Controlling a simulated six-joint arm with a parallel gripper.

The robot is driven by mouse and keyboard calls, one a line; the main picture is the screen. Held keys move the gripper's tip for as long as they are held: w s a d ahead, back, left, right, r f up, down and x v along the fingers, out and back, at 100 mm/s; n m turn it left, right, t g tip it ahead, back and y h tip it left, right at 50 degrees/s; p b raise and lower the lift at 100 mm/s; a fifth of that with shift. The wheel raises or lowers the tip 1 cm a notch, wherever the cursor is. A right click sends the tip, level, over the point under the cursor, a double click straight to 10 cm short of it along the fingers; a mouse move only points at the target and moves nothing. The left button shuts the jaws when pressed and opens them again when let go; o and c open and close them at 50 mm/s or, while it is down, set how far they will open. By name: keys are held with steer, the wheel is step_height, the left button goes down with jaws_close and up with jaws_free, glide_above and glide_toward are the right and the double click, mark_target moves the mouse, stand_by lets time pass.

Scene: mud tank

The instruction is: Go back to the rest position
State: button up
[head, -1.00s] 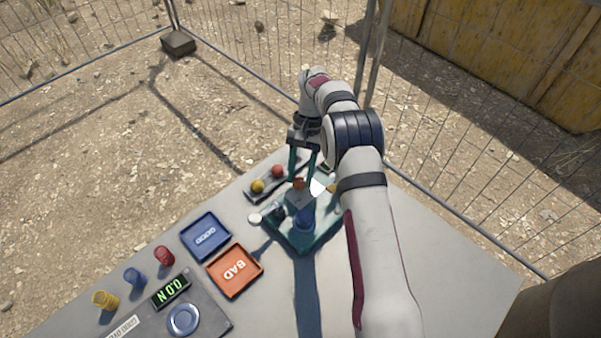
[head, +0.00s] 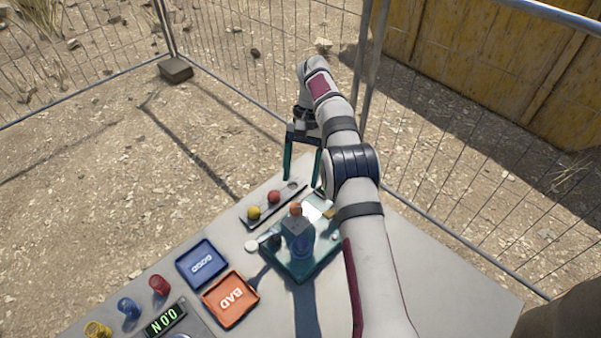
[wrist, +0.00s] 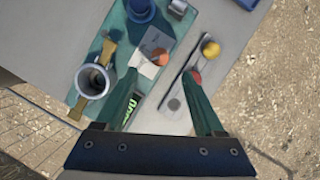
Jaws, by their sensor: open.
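My gripper (head: 302,180) is open and empty, raised above the far end of the table. In the wrist view its two green fingers (wrist: 160,76) stand wide apart with nothing held between them. Below is a teal tray (head: 285,266) bearing a grey block, a blue round part and an orange ball (head: 295,209). The orange ball also shows in the wrist view (wrist: 159,56), beyond the left fingertip. My right finger partly covers the dark rack beside the tray in that view.
A dark rack (head: 264,217) holds a yellow ball (head: 253,213) and a red ball (head: 274,197). A blue GOOD tray (head: 219,252), an orange BAD tray (head: 215,318), coloured cups and a digital display (head: 165,321) lie nearer. Wire fencing (head: 480,160) stands beyond the table.

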steer(key=s+d+r+t, duration=0.1)
steer(key=s+d+r, duration=0.1)
steer(key=s+r, duration=0.5)
steer(key=s+d+r+t, duration=0.1)
steer(key=s+d+r, duration=0.2)
steer(key=s+r, duration=0.5)
steer(key=s+f+m+t, duration=0.1)
steer(key=s+f, duration=0.1)
steer(key=s, duration=0.8)
steer(key=s+d+f+m+t, duration=0.1)
steer(key=s+f, duration=0.2)
steer(key=s, duration=0.7)
steer(key=shift+s, duration=0.2)
